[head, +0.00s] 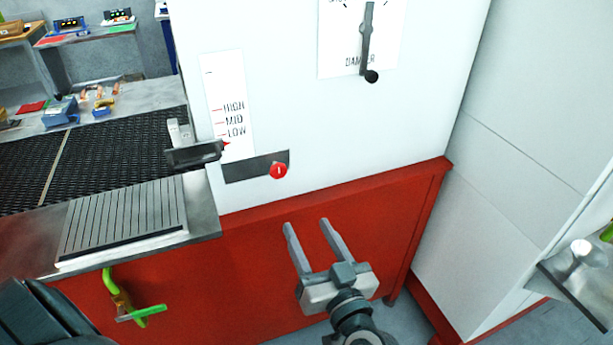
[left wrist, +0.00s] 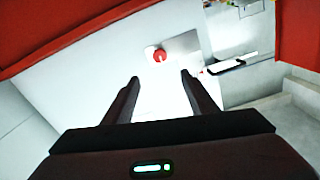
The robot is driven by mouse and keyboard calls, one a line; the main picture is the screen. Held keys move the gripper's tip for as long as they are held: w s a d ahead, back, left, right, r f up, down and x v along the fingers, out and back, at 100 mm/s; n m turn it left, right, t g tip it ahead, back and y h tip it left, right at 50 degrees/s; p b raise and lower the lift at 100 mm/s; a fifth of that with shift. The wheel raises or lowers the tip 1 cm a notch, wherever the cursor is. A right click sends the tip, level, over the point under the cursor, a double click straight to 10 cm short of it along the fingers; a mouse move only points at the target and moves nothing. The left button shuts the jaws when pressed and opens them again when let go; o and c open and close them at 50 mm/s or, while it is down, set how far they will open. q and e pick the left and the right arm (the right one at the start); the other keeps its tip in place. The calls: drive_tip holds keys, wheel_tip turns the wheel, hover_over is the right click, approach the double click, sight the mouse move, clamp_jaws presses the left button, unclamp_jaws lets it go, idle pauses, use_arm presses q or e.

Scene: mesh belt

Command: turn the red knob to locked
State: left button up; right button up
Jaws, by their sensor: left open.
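The red knob (head: 278,170) is round with a short white mark on its face, nearly upright in the head view. It sits at the right end of a dark grey plate (head: 238,169) on the white machine front. In the left wrist view the red knob (left wrist: 159,55) shows ahead of the fingers, with its plate (left wrist: 184,45) beside it. My left gripper (head: 306,223) is open and empty, below the knob in the head view and apart from it. In the left wrist view its fingertips (left wrist: 160,77) are spread, with the knob beyond the gap. My right gripper is not in view.
A black lever handle (head: 195,153) juts out by the HIGH, MID, LOW scale (head: 231,115). A damper lever (head: 369,45) hangs above right. A black mesh belt (head: 90,160) and ribbed plate (head: 125,218) lie left. A green-handled valve (head: 130,305) is on the red base (head: 215,285).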

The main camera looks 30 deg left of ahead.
use_arm(q)
drive_tip(key=shift+a+f, duration=0.1)
drive_tip(key=shift+a, duration=0.05)
drive_tip(key=shift+w, duration=0.2)
drive_tip(key=p, duration=0.7)
approach(279, 174)
drive_tip(key=x, duration=0.7)
drive_tip(key=shift+a, duration=0.1)
drive_tip(key=shift+w+a, duration=0.35)
drive_tip(key=shift+c, duration=0.7)
drive_tip(key=c, duration=0.9)
